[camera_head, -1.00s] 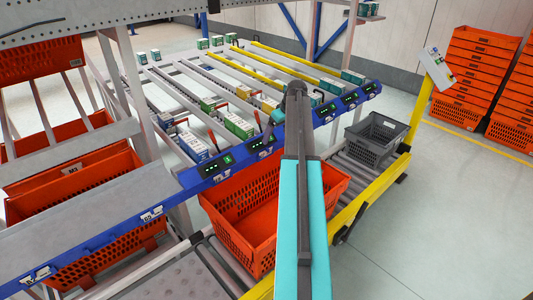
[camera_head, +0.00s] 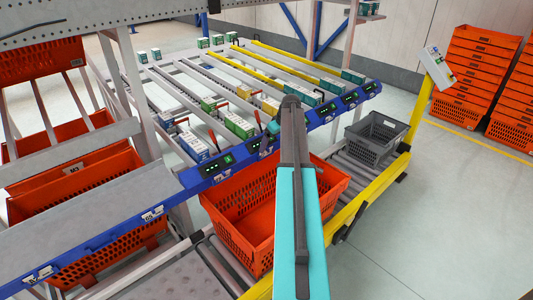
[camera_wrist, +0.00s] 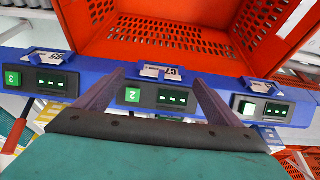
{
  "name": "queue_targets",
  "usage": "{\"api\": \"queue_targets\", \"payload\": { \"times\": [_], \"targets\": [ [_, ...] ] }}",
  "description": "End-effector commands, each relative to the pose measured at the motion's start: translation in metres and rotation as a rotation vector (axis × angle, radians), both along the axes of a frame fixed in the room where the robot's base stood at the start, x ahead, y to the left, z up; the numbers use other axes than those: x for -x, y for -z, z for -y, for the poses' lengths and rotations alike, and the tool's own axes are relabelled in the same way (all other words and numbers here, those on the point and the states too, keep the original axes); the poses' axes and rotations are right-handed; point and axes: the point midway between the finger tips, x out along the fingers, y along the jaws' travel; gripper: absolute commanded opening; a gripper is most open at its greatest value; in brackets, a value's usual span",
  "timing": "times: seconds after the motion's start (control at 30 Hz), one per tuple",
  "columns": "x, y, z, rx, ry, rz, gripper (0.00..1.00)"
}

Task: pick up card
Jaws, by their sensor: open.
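A small white card marked C7 (camera_wrist: 162,72) sits in a holder on top of the blue rail (camera_wrist: 75,65) in the wrist view. Similar cards show on the rail at left (camera_wrist: 47,56) and right (camera_wrist: 262,86). My gripper (camera_wrist: 159,78) is open and empty, its two dark fingers pointing at the rail either side of the C7 card and the green display marked 2 (camera_wrist: 132,95). In the head view, my gripper is mostly hidden by my arm near the rail. Other cards (camera_head: 152,214) hang on the rail's left part there.
An orange tote (camera_head: 245,205) stands on the roller conveyor below the rail, with a grey crate (camera_head: 376,137) to its right. Small boxes (camera_head: 240,125) sit in the sloped lanes behind the rail. Orange totes (camera_head: 480,75) are stacked at far right.

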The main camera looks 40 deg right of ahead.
Motion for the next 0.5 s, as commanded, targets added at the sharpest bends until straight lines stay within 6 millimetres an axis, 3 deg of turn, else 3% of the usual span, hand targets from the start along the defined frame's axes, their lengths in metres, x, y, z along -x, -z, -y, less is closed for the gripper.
{"api": "queue_targets", "payload": {
  "times": [0.5],
  "targets": [
    [-0.018, 0.040, -0.001, -0.001, 0.000, -0.001, 0.88]
  ]
}}
